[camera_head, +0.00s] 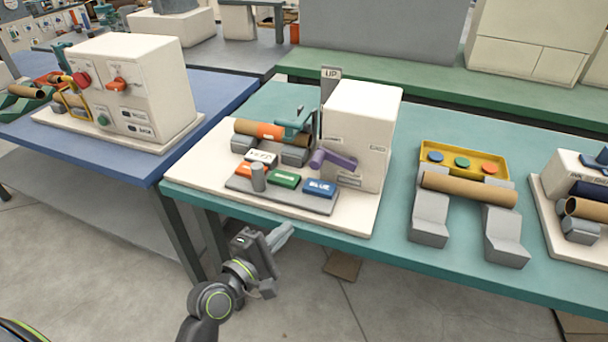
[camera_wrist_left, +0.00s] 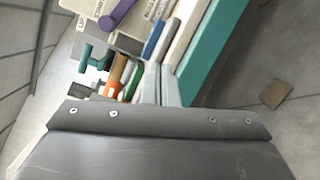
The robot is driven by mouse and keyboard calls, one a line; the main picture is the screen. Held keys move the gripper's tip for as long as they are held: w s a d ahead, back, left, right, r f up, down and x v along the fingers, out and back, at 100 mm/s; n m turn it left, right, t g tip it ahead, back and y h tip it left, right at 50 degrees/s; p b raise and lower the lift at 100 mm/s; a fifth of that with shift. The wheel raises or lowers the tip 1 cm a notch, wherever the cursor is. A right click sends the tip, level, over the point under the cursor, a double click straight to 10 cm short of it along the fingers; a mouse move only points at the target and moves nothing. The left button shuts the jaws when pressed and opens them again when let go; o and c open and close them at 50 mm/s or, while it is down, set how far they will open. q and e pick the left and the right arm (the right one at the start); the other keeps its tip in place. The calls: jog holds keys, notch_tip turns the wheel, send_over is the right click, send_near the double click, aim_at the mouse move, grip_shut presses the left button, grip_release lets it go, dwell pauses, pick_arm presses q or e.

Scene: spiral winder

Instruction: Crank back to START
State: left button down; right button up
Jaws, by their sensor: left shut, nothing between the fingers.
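The white winder box (camera_head: 358,135) stands on a cream base plate on the teal table. Its purple crank (camera_head: 333,161) sits on the front face, with its arm lying nearly level and pointing left. The crank also shows at the top of the left wrist view (camera_wrist_left: 118,14). Small labels are printed on the face, but I cannot read which is START. My left gripper (camera_head: 284,236) is shut and empty, in front of and below the table's front edge, apart from the crank. It also shows in the left wrist view (camera_wrist_left: 160,88). My right gripper is not in view.
A grey panel (camera_head: 290,198) with coloured blocks and a grey post (camera_head: 258,177) lies between my left gripper and the winder. A tube with an orange band (camera_head: 268,131) rests behind it under a teal clamp (camera_head: 296,123). Grey stands with a cardboard tube (camera_head: 468,190) are to the right.

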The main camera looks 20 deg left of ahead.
pick_arm(q)
jog(key=w+r+n+t, duration=0.1)
jog(key=w+r+n, duration=0.1)
jog(key=w, duration=0.2)
jog(key=w+r+n+t+y+p, duration=0.1)
jog(key=w+r+n, duration=0.1)
jog(key=w+n, duration=0.1)
jog(key=w+r+n+t+p, duration=0.1)
jog(key=w+r+n, duration=0.1)
jog(key=w, duration=0.2)
jog(key=shift+w+d+y, duration=0.2)
jog(key=shift+w+y, duration=0.1)
jog(key=shift+w+d, duration=0.1)
jog(key=shift+w, duration=0.5)
jog(key=shift+r, duration=0.15)
jog(key=shift+d+r+p, duration=0.25)
jog(key=shift+r+p, duration=0.35)
jog(key=shift+p, duration=0.4)
jog(key=shift+f+m, duration=0.1)
jog(key=shift+m, duration=0.2)
